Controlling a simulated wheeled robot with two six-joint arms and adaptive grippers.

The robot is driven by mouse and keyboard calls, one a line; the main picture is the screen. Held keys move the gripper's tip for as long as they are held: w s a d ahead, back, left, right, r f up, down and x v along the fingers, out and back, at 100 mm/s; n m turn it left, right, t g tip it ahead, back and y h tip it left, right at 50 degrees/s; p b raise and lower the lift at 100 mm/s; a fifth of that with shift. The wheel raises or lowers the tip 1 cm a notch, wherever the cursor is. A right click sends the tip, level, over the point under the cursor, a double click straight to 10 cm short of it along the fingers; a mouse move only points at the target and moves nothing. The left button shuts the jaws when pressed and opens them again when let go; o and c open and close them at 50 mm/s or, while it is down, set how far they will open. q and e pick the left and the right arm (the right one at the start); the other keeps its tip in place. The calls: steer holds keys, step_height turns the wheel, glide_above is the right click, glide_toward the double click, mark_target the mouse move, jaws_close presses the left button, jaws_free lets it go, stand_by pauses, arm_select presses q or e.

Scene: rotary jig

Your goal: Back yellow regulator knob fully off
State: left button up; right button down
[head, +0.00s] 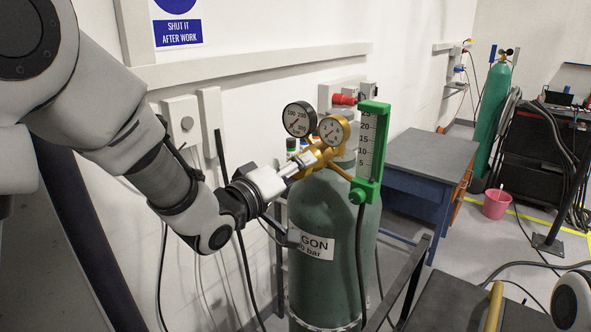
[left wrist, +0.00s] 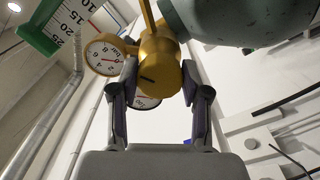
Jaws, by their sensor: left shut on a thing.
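The yellow regulator knob (left wrist: 160,78) has a dark mark on its face and sits between my left gripper's fingers in the left wrist view. My left gripper (left wrist: 158,88) is shut on it, with one finger on each side. In the head view my left gripper (head: 294,168) reaches the brass regulator (head: 326,154) from the left, and the fingers hide most of the knob. The regulator has two round gauges (head: 299,119) and a green flowmeter (head: 370,150). It sits on top of the green argon cylinder (head: 335,210). My right gripper is not seen.
A wall with conduit and a grey box (head: 182,122) is close behind my left arm. A grey-topped blue bench (head: 430,160) stands right of the cylinder. A black hose (head: 360,265) hangs in front of the cylinder. A pink bucket (head: 496,204) and second cylinder (head: 490,125) are farther back.

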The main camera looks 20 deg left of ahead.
arm_select(q)
steer(key=n, duration=1.2)
steer(key=shift+r+n, duration=0.25)
steer(key=shift+n, duration=0.05)
stand_by(0.3)
steer(key=o, duration=1.1)
steer(key=shift+w, duration=0.1)
steer(key=shift+o, duration=0.2)
steer(key=shift+w+d, duration=0.1)
steer(key=v, duration=0.7)
